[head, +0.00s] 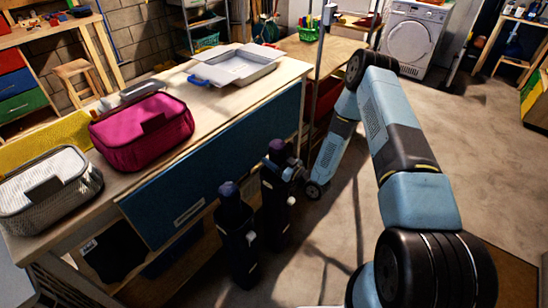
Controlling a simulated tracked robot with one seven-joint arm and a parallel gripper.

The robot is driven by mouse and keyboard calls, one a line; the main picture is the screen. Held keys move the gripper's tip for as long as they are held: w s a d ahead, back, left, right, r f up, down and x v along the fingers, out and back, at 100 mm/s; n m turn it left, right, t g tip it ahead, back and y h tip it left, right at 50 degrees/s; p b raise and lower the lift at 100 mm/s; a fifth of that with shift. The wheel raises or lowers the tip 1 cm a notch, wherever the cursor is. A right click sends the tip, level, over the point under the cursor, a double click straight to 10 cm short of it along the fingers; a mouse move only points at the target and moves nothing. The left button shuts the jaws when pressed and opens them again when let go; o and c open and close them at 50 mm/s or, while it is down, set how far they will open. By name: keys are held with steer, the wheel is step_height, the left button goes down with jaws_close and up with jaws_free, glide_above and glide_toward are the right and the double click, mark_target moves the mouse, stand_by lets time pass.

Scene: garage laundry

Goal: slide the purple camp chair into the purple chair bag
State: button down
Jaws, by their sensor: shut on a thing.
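Two tall dark bundles stand upright on the floor in front of the workbench. The right one has a purple rounded top, which I take as the purple camp chair (277,149). The dark sleeve-like body below it looks like the purple chair bag (274,205); its colour is mostly lost in shadow. My gripper (290,171) comes in from the right and is shut on the chair near its upper end. The chair looks upright, in line with the bag. The bag's mouth, and how deep the chair sits in it, cannot be made out.
The left bundle (238,243) has a bluish-purple top and stands close beside. The workbench (220,118) behind carries a magenta bag (145,130), a grey mesh bag (52,190) and a grey tray (236,68). Open concrete floor lies to the right, towards a white washer (412,38).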

steer(key=shift+f, duration=0.2)
stand_by(0.4)
steer(key=shift+c, duration=0.2)
jaws_free()
steer(key=shift+f, duration=0.1)
steer(key=shift+s+f, duration=0.1)
steer(key=v, duration=1.3)
steer(key=shift+d, duration=0.25)
steer(key=shift+f, duration=0.1)
